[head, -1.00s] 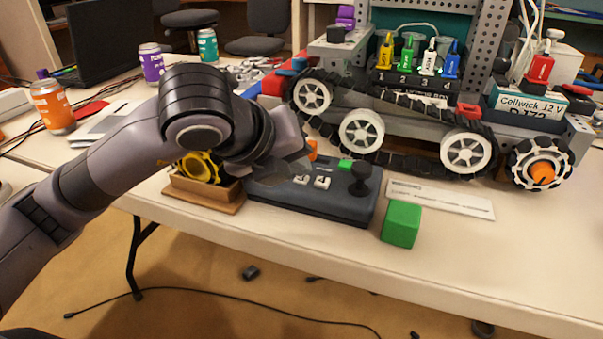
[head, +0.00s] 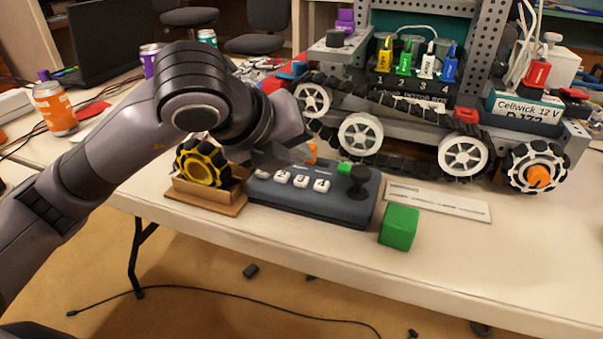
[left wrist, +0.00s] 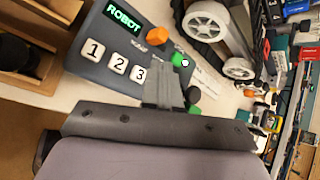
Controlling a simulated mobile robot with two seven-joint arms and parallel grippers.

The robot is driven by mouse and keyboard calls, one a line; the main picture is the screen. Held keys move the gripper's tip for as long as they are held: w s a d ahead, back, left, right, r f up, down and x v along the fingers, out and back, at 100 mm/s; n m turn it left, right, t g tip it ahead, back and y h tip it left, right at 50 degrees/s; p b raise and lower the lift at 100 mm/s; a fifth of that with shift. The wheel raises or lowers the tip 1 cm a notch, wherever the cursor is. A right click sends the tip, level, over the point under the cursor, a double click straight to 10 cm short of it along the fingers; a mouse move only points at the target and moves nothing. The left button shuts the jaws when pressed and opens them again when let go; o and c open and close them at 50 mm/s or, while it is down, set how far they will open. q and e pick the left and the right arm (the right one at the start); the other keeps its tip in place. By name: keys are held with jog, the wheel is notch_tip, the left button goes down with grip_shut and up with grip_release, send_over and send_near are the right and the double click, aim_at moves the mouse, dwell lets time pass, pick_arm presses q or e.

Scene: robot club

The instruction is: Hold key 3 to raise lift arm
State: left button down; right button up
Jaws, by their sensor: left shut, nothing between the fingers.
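The dark blue control box (head: 335,209) lies on the table with a row of white numbered keys. Key 3 (head: 301,181) is uncovered in the head view and also shows in the left wrist view (left wrist: 138,73). My left gripper (head: 290,154) is shut and empty. It hovers above the back part of the box, behind the keys in the head view. In the left wrist view its closed fingers (left wrist: 162,84) lie just right of key 3 and hide key 4. My right gripper is in neither view.
An orange button (head: 311,152), a green button (head: 344,168) and a black joystick (head: 359,182) are on the box. A yellow wheel (head: 203,165) stands in a wooden holder at left, a green cube (head: 400,227) at right. The tracked robot (head: 400,130) stands behind.

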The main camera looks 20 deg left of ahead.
aim_at(296, 182)
pick_arm(q)
jog(key=shift+r+p, duration=0.95)
jog(key=shift+r, duration=1.05)
jog(key=shift+s+f, duration=0.1)
